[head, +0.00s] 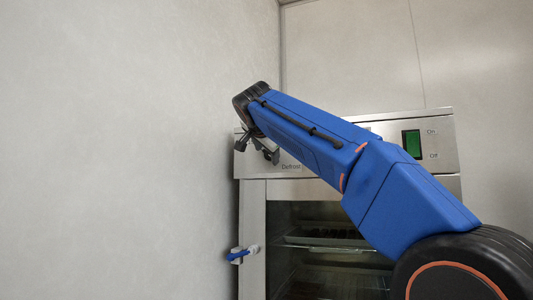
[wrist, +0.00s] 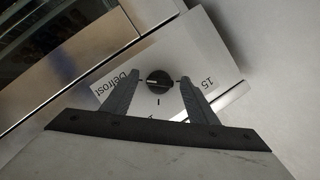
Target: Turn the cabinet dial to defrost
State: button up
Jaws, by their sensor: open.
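The cabinet dial (wrist: 158,80) is a round black knob on the steel control panel in the wrist view. A pale line runs roughly level across its face; I cannot tell for sure which end points. The word Defrost (wrist: 101,84) is left of it, partly behind a finger, and 15 (wrist: 209,82) is to the right. My gripper (wrist: 160,77) is open, with one finger on each side of the dial and visible gaps to it. In the head view my gripper (head: 257,151) is at the panel's left end, where the dial is hidden.
The steel cabinet (head: 252,230) has a glass door with racks behind it and a blue-handled latch (head: 238,255) at its left edge. A green On/Off switch (head: 411,143) is at the panel's right. A plain wall stands close on the left.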

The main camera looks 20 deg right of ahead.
jog(key=v, duration=1.7)
jog(key=shift+s, duration=0.2)
jog(key=s+d+f+n+g+y, duration=0.1)
jog(key=s+d+f+n+g, duration=0.15)
jog(key=f, duration=0.75)
jog(key=s+d+f+n+g, duration=0.1)
jog(key=s+d+f+n, duration=0.2)
jog(key=f, duration=0.7)
jog(key=s+d+f+n+g+y, duration=0.1)
jog(key=d+f+n, duration=0.25)
jog(key=f, duration=0.65)
jog(key=s+d+f+n+g+y, duration=0.1)
jog(key=s+f, duration=0.6)
jog(key=f, duration=0.5)
jog(key=s+d+f+n+g+y, duration=0.1)
jog(key=s+f+g, duration=0.1)
jog(key=s+f, duration=0.5)
jog(key=s+d+f+n+g+y, duration=0.1)
jog(key=s+f, duration=0.5)
jog(key=f, duration=1.3)
jog(key=shift+s+d+f+n, duration=0.25)
jog(key=shift+s+n, duration=0.15)
jog(key=shift+c, duration=0.7)
